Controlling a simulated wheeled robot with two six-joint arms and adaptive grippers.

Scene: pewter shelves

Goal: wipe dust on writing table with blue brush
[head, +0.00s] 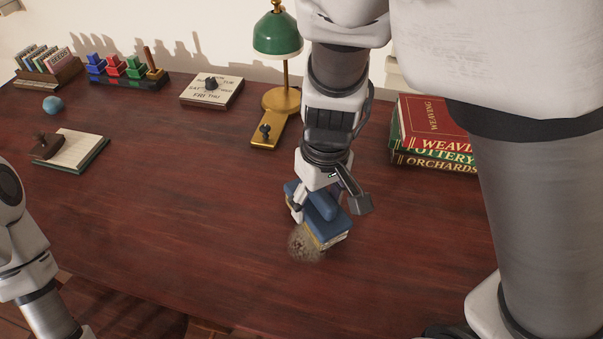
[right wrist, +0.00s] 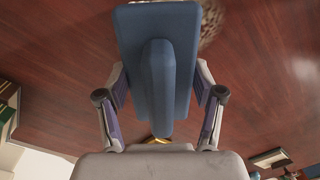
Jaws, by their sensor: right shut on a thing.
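The blue brush (head: 325,205) has a flat blue back with a raised handle and pale yellowish bristles facing down. My right gripper (head: 328,208) is shut on its handle. In the right wrist view the fingers grip the brush (right wrist: 157,30) from both sides. A round grey-brown dust patch (head: 302,246) lies on the dark red-brown writing table (head: 180,205), at the brush's front left edge. Part of the dust (right wrist: 211,22) shows beside the brush in the right wrist view. Whether the bristles touch the table is hard to tell. My left gripper is out of view; only part of that arm shows.
A green lamp (head: 277,36) with a brass base stands behind my right arm. Stacked books (head: 436,145) are at the right. The table's middle left is clear.

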